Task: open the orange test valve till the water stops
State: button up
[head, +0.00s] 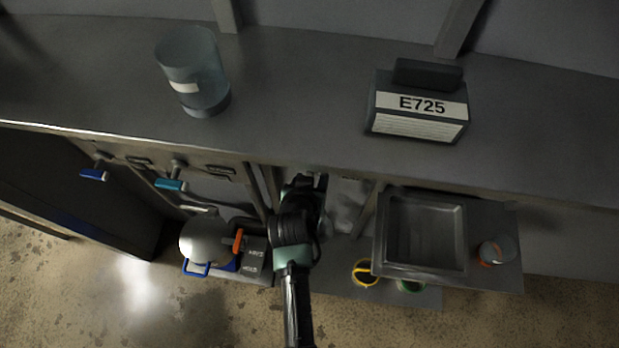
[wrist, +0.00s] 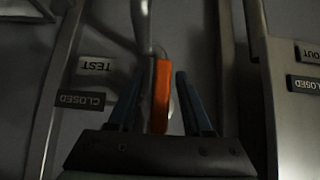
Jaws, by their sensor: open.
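The orange test valve handle (wrist: 161,92) shows in the wrist view, pointing toward me below a grey metal pipe. A TEST label (wrist: 95,65) and a CLOSED label (wrist: 80,100) are on the panel to its left. My gripper (wrist: 160,78) is open, with one blue-grey finger on each side of the handle. A gap shows between the handle and the right finger; contact with the left finger is unclear. In the head view my arm and gripper (head: 305,188) reach to the bench front and hide this valve. I cannot make out any running water.
Two blue-handled valves (head: 94,174) (head: 171,184) stick out at left. A rounded metal vessel (head: 205,240) and an orange lever (head: 238,240) are left of my arm. A metal basin (head: 426,272) is at right. A clear cylinder (head: 192,72) and the E725 box (head: 418,106) stand on top.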

jog(key=b+v, duration=0.1)
jog(key=v, duration=1.2)
jog(key=shift+b, duration=0.4)
jog(key=shift+a, duration=0.1)
